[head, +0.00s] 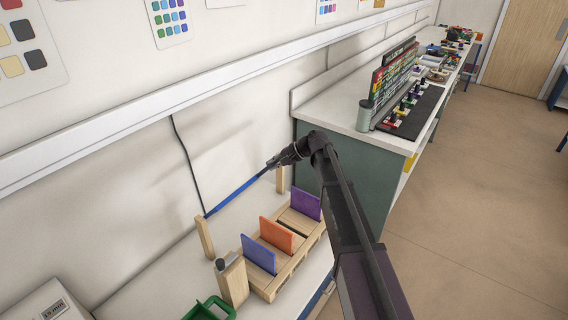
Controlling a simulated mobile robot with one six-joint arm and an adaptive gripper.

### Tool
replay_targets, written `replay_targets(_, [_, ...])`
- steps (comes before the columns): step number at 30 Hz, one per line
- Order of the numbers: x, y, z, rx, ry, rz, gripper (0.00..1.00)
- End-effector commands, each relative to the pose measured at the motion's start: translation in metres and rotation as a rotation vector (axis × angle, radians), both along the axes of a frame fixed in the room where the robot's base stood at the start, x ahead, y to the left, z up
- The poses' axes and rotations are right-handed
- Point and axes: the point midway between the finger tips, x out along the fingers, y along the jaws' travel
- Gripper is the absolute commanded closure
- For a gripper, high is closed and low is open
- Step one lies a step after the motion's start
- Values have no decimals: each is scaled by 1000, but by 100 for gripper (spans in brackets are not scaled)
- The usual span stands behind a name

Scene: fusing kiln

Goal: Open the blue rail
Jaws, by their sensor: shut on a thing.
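The blue rail (236,191) is a thin bar above the wooden rack at the wall side of the bench. Its left end is at the top of a short wooden post (205,238), and it slants up to the right in the picture. My gripper (270,165) is shut on the rail's right end. A second wooden post (280,181) stands just below and right of my gripper. I cannot tell whether the rail touches this post. The exact contact between the fingers and the rail is too small to see.
The wooden rack (270,290) holds a blue panel (258,254), an orange panel (277,235) and a purple panel (306,203) upright. A thick wooden block (234,283) and a green tray (212,310) are in front. A green cabinet (335,180) stands behind.

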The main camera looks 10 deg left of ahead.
Motion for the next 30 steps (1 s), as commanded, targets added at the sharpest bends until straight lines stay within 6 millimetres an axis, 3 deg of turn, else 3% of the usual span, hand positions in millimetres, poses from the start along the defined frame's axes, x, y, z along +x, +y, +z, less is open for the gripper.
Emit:
replay_targets(1, [5, 6, 10, -15, 8, 0, 100])
replay_targets(12, [19, 43, 32, -146, 81, 11, 100])
replay_targets(30, [53, 110, 57, -393, 222, 15, 100])
